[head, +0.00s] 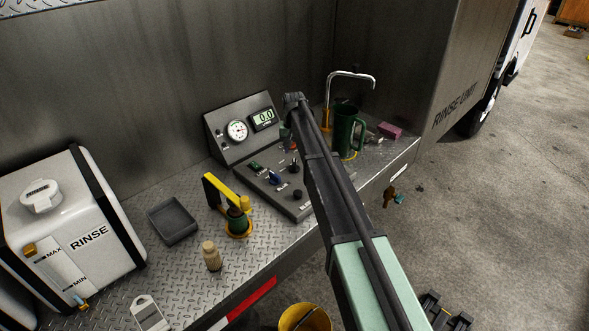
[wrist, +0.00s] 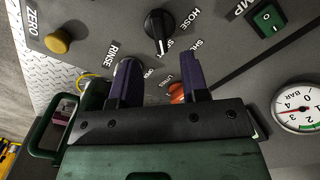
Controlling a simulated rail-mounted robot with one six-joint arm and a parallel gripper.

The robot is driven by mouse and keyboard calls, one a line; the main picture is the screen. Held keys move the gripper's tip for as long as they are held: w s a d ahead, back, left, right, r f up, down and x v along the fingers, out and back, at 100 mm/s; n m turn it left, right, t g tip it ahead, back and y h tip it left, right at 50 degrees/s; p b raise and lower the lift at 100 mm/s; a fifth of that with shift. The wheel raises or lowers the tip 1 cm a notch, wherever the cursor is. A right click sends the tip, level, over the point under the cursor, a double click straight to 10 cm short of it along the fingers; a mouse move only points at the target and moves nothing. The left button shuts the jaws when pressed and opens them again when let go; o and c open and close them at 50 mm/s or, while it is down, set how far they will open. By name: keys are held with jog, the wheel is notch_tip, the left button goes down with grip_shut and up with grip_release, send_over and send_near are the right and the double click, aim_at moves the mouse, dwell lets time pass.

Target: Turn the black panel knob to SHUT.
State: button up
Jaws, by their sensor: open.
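The black knob (wrist: 160,25) stands on the grey control panel (wrist: 225,60), above and beyond my fingertips in the wrist view. Its pale mark points down the picture. A HOSE label lies right of it; a small label below it and a partly covered SHUT-like label are hard to read. My arm hides part of the panel in the head view.
A yellow-brown ZERO button (wrist: 58,41), an orange lamp (wrist: 177,92), a green pump switch (wrist: 268,18) and a gauge (wrist: 298,107) surround the knob. A green mug (head: 345,130) stands right of my arm.

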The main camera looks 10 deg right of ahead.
aim_at(294, 163)
notch_tip(294, 163, down, 7)
jog(key=b, duration=0.5)
jog(key=shift+r, duration=0.15)
grip_shut()
